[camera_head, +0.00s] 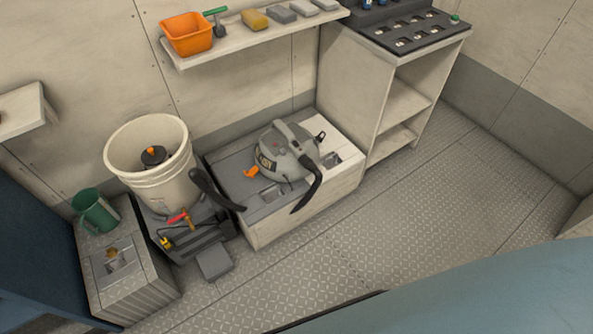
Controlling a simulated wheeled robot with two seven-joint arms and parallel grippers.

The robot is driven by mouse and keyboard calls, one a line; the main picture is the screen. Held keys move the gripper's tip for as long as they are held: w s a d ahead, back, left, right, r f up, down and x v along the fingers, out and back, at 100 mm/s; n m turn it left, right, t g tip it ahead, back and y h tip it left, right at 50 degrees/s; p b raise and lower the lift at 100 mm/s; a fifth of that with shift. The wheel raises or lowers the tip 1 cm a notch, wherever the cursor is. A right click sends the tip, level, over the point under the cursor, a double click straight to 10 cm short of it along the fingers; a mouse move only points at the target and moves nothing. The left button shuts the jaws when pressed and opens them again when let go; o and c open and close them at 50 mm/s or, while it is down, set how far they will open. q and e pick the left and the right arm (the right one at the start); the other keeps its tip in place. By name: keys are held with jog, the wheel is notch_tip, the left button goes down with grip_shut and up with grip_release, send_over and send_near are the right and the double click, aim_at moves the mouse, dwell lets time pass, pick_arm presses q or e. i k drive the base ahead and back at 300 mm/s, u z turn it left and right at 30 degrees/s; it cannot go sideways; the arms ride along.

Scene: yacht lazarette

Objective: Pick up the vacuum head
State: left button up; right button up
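The vacuum head (280,158) is a grey rounded unit with a dark label and a carrying handle on top. It sits on the grey and white top of a low locker (300,213) against the back wall. A black curved hose end (309,192) hangs down over the locker's front edge, and an orange part (251,172) shows at its lower left. Another black curved piece (213,190) lies to its left, by the bucket; I cannot tell whether it joins the head. Neither of my grippers is in view.
A cream bucket (160,185) with a black, orange-topped part (153,155) inside stands left of the locker. A dark tray (195,238) holds hand tools. A green jug (95,211) stands far left. A shelf (250,36) overhangs behind. A cabinet (350,90) stands right. Metal floor (430,220) is clear.

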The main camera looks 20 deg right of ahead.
aim_at(295, 164)
jog(key=u, duration=0.7)
jog(key=k, duration=0.15)
jog(key=z, duration=1.8)
jog(key=i, duration=0.95)
jog(key=u, duration=0.7)
jog(key=i, duration=0.9)
jog(key=u, duration=1)
